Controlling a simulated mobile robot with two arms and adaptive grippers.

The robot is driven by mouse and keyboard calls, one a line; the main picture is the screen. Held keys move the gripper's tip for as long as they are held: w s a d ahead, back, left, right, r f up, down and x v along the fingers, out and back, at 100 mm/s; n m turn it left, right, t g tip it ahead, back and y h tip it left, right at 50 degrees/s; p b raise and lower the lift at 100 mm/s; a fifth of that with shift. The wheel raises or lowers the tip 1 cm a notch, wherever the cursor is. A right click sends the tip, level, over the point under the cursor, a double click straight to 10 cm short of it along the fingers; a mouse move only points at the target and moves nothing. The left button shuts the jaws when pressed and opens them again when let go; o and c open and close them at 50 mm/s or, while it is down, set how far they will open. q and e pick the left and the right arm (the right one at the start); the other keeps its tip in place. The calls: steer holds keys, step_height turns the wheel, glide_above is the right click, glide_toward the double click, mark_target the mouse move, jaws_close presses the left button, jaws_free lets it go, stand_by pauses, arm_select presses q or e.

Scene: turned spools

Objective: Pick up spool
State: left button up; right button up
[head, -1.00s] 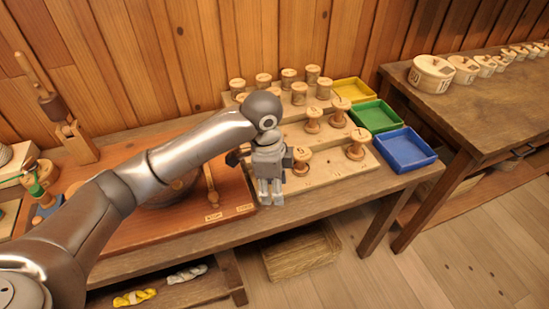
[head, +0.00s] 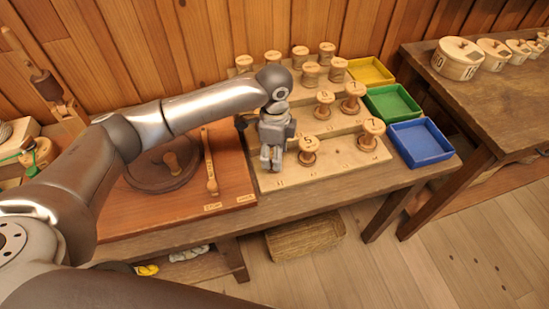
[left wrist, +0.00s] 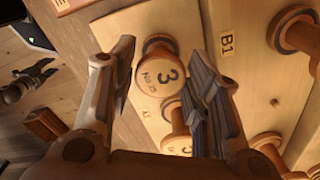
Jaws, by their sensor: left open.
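My left gripper (head: 271,163) is open above the front left part of a pale stepped board (head: 340,160). In the left wrist view a wooden spool with a "3" label (left wrist: 160,72) shows between the open fingers of the left gripper (left wrist: 160,60); I see no contact. In the head view a spool (head: 308,148) stands just right of the gripper and another (head: 371,133) farther right.
Yellow (head: 371,70), green (head: 392,102) and blue (head: 421,141) trays line the board's right end. More spools stand on the back steps. A brown panel with a round dish (head: 160,170) lies left. Another table (head: 500,95) with round boxes stands right.

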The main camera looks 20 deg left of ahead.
arm_select(q)
steer(key=shift+f, duration=1.25)
steer(key=shift+c, duration=0.8)
steer(key=c, duration=0.4)
arm_select(e)
steer(key=shift+r, duration=0.15)
arm_select(q)
steer(key=shift+r, duration=0.1)
arm_select(e)
steer(key=shift+w, duration=0.15)
